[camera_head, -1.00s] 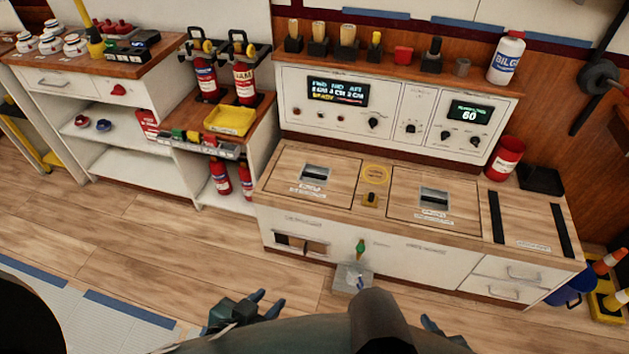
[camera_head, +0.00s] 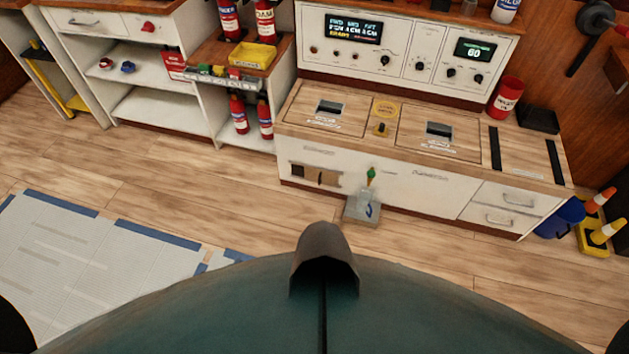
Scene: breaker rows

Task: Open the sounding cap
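A wooden counter (camera_head: 290,117) with two inset hatches stands ahead of me. Between the hatches is a yellow round plate (camera_head: 384,108) with lettering too small to read. Just in front of the plate is a small black-and-yellow fitting (camera_head: 381,129). I cannot tell which of these is the sounding cap. The left hatch (camera_head: 327,108) and right hatch (camera_head: 438,131) lie flat, each with a dark recessed handle. Neither of my grippers is in view.
A red can (camera_head: 504,97) is on the counter's right. Cones (camera_head: 602,232) stand at far right. The wood floor (camera_head: 140,160) is open.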

